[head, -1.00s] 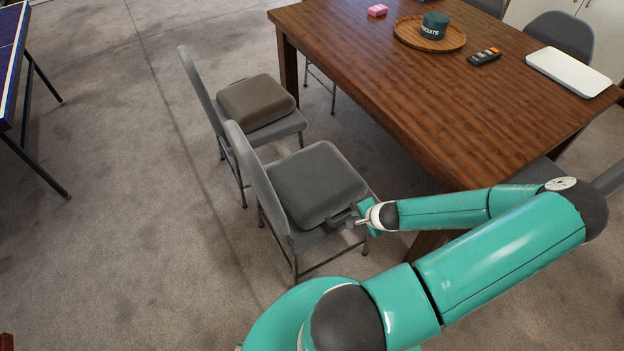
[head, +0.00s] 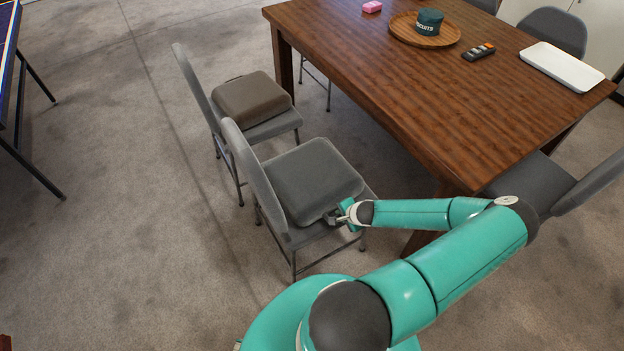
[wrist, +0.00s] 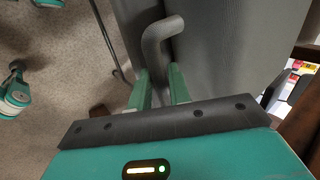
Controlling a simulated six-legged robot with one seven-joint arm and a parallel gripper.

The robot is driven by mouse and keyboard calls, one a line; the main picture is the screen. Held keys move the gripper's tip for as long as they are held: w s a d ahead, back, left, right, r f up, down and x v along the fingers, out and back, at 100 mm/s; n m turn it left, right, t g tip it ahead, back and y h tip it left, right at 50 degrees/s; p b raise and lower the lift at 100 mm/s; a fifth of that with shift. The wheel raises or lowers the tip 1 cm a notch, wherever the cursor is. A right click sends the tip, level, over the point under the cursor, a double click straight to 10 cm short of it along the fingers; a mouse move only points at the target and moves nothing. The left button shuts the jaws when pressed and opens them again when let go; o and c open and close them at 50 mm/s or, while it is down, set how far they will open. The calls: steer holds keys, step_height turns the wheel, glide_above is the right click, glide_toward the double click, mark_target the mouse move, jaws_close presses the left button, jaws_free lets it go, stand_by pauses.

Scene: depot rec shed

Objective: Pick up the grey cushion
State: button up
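The grey cushion (head: 315,180) lies flat on the seat of the nearer grey folding chair (head: 250,165). A dark bent handle sticks out from its near right side. My gripper (head: 338,214) is at that side, at seat height. In the wrist view the handle (wrist: 163,32) runs down between the two green fingers of my gripper (wrist: 159,82). The cushion's ribbed grey side (wrist: 235,45) fills the upper right there. The handle's lower end is hidden by the fingers.
A brown cushion (head: 252,98) lies on the farther chair. Open carpet (head: 110,200) lies left.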

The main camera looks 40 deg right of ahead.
steer(key=shift+w+f, duration=0.35)
steer(key=shift+f, duration=0.2)
jaws_close()
steer(key=shift+r, duration=0.1)
